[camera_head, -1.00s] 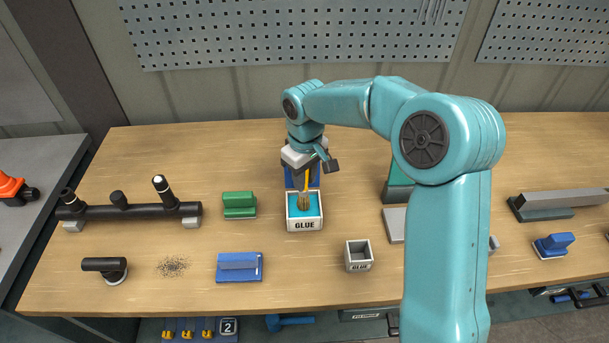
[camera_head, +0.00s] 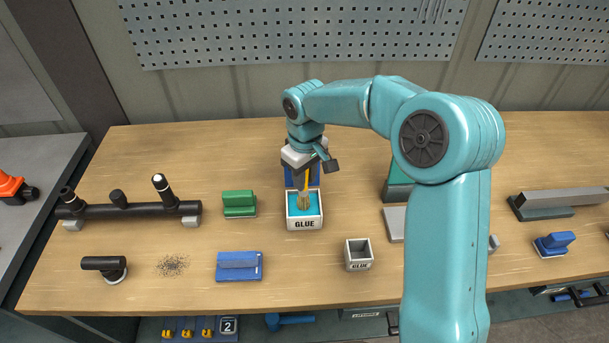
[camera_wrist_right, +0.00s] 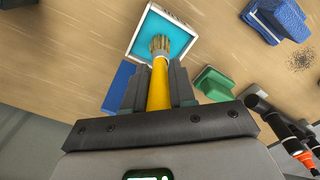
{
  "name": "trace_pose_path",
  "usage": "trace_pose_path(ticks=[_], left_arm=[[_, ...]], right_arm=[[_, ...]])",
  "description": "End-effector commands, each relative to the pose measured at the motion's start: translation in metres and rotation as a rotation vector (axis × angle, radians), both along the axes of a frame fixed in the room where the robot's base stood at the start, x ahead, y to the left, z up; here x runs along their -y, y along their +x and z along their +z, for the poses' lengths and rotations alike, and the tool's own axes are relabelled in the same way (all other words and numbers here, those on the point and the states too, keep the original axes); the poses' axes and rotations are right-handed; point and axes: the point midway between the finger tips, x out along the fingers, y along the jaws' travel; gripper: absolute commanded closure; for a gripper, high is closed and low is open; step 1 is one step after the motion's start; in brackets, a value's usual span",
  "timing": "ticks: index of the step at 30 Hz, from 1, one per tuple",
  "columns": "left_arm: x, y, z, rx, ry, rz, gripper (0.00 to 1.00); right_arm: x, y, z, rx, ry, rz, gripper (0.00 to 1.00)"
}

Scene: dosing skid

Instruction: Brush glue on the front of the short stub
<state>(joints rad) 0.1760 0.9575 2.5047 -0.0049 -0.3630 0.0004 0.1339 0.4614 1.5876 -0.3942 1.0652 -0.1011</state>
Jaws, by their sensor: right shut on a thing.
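My right gripper (camera_head: 302,172) is shut on a brush with a yellow handle (camera_wrist_right: 157,85). The brush points down, and its tan bristles (camera_wrist_right: 160,44) are at the blue glue in a white box (camera_head: 304,224) labelled GLUE. The wrist view shows the bristles over the blue surface; how deep they reach is hard to tell. A black pipe (camera_head: 145,211) lies at the left of the bench with upright stubs. The short stub (camera_head: 118,199) is the middle one, between two taller stubs with pale bands. My left gripper is not in view.
A green block (camera_head: 239,204), a blue block (camera_head: 239,267), dark specks (camera_head: 173,265) and a black handled tool (camera_head: 105,267) lie between the boxes and the left end. Bare wood lies behind the pipe.

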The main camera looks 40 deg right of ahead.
Motion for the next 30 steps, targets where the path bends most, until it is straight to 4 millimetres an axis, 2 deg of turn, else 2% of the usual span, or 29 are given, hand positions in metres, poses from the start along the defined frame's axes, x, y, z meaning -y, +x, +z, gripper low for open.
trace_pose_path(ticks=[10, 30], left_arm=[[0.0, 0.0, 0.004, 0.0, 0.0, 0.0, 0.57], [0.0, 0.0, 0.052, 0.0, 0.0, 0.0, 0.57]], right_arm=[[-0.001, -0.001, 0.003, -0.003, 0.002, 0.001, 1.0], [0.0, 0.0, 0.064, 0.0, 0.0, 0.0, 1.0]])
